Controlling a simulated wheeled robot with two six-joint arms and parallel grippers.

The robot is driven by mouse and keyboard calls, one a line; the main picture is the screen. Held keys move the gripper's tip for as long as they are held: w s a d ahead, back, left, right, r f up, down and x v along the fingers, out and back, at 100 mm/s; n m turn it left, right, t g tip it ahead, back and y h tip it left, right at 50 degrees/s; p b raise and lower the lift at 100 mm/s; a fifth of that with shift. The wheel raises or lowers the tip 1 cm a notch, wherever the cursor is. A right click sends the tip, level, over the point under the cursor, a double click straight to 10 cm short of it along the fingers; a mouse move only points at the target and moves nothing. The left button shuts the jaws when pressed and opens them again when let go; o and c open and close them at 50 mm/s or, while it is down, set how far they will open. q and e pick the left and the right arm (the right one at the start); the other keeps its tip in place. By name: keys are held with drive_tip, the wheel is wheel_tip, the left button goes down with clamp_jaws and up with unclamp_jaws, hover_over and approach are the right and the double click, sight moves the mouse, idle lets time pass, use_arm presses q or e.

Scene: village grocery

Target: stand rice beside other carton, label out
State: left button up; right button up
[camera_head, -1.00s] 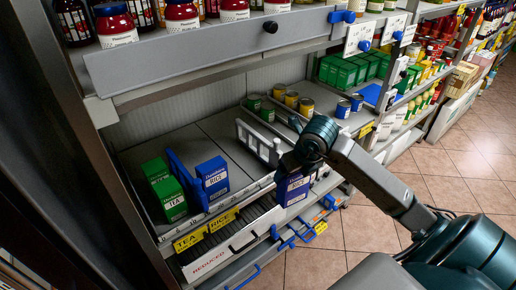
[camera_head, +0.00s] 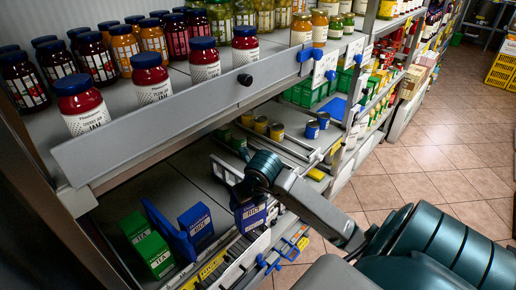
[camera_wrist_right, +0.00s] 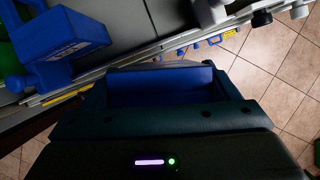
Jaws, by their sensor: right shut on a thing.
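My right gripper (camera_head: 246,193) is shut on a blue rice carton (camera_head: 251,216), held upright at the shelf's front edge with its RICE label facing outward. In the right wrist view this carton (camera_wrist_right: 160,89) fills the space between the fingers. The other blue rice carton (camera_head: 201,226) stands on the lower shelf to the left, label out. It also shows in the right wrist view (camera_wrist_right: 72,35). A gap separates the two cartons. Whether the held carton's base touches anything is unclear. My left gripper is not in view.
A blue divider (camera_head: 163,226) stands between the rice and the green tea cartons (camera_head: 150,250). The upper shelf board (camera_head: 200,105) with jars overhangs the lower shelf. Cans (camera_head: 276,131) stand further right.

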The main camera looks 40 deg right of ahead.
drive_tip(key=w+a+b, duration=0.1)
drive_tip(key=w+b, duration=0.1)
drive_tip(key=w, duration=1)
drive_tip(key=f+b, duration=0.4)
drive_tip(key=f, duration=0.1)
drive_tip(key=shift+s+b, duration=0.2)
drive_tip(key=shift+b, duration=0.15)
drive_tip(key=shift+f+b, duration=0.35)
drive_tip(key=shift+b, duration=0.05)
drive_tip(key=shift+f, duration=0.1)
